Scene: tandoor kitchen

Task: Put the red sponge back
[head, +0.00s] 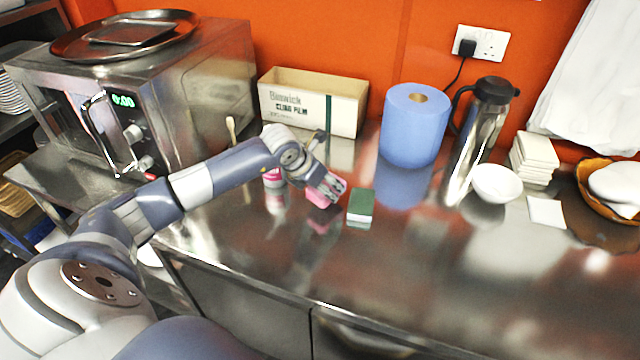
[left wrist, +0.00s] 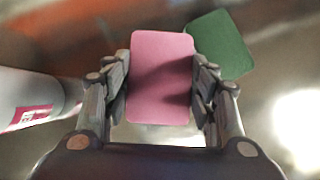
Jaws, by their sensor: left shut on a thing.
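The red sponge, which looks pink, shows in the left wrist view (left wrist: 160,75) between the two fingers of my left gripper (left wrist: 160,95). In the head view the left gripper (head: 326,190) is shut on the sponge (head: 318,199) close over the steel counter. I cannot tell whether the sponge touches the counter. A green sponge (head: 360,205) lies just to the right of the gripper; it also shows in the left wrist view (left wrist: 221,45), beside and partly behind the red sponge. My right gripper is not in view.
A white and pink container (head: 273,178) stands left of the gripper, partly hidden by my arm. A cling film box (head: 313,103), blue paper roll (head: 413,127), steel flask (head: 478,140) and white bowl (head: 496,183) stand behind. The counter's front (head: 400,280) is clear.

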